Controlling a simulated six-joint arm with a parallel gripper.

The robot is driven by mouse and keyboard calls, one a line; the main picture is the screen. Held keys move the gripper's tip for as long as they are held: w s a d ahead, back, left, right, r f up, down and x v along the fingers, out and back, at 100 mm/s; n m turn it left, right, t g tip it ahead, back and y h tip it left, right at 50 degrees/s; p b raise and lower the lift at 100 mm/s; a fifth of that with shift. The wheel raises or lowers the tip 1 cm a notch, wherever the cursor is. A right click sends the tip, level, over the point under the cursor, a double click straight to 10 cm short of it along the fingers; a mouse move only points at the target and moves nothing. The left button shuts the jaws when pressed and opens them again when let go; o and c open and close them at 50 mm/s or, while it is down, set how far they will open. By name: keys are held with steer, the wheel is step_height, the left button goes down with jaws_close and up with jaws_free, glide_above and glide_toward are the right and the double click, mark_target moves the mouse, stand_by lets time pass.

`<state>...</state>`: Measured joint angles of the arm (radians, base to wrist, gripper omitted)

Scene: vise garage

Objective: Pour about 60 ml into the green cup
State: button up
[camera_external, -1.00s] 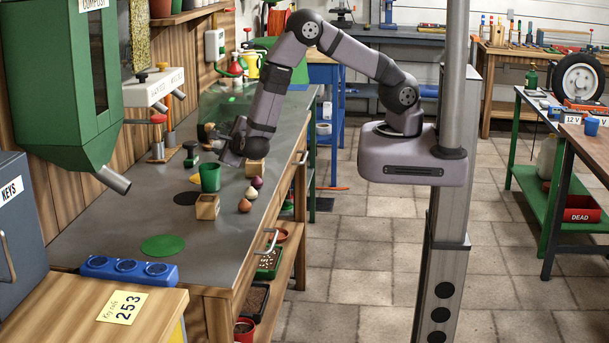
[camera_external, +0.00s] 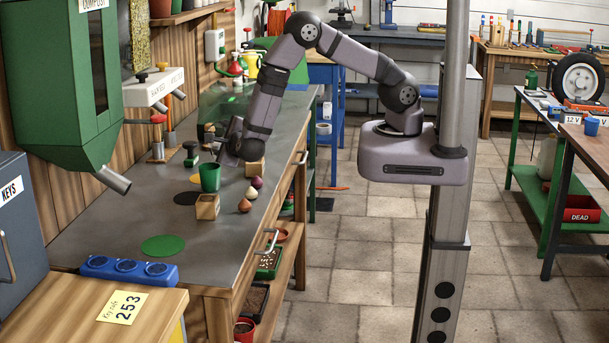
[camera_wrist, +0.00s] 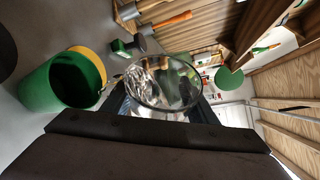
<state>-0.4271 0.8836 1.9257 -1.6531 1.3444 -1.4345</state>
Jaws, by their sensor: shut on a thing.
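The green cup (camera_external: 210,177) stands upright on the grey bench, near a wooden box; in the wrist view the green cup (camera_wrist: 62,84) is at the left, with its dark open mouth showing. My gripper (camera_wrist: 162,112) is shut on a clear glass vessel (camera_wrist: 163,84), whose round rim faces the wrist camera. Something clear and shiny shows inside the glass; its level cannot be read. The glass is beside the cup in the wrist view, apart from it. In the external view my gripper (camera_external: 230,148) is just behind and right of the cup, and the glass is not clearly visible there.
A wooden box (camera_external: 207,207) stands in front of the cup, with several bulb-like things (camera_external: 245,205) to its right. A dark disc (camera_external: 187,198) and a green disc (camera_external: 162,246) lie on the bench. A dispenser with taps (camera_external: 155,88) is at the left wall.

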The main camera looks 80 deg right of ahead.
steer(key=shift+w, duration=0.1)
steer(key=shift+w+a+r, duration=0.15)
steer(key=shift+w+a, duration=0.1)
steer(key=shift+a, duration=0.15)
steer(key=shift+s+d+n+h, duration=0.2)
steer(key=shift+n+h, duration=0.1)
steer(key=shift+s+d, duration=0.2)
stand_by(0.3)
steer(key=shift+s+d+f+n+b, duration=0.25)
steer(key=shift+d+n+b, duration=0.05)
steer(key=shift+n+b, duration=0.1)
stand_by(0.5)
steer(key=shift+n, duration=0.3)
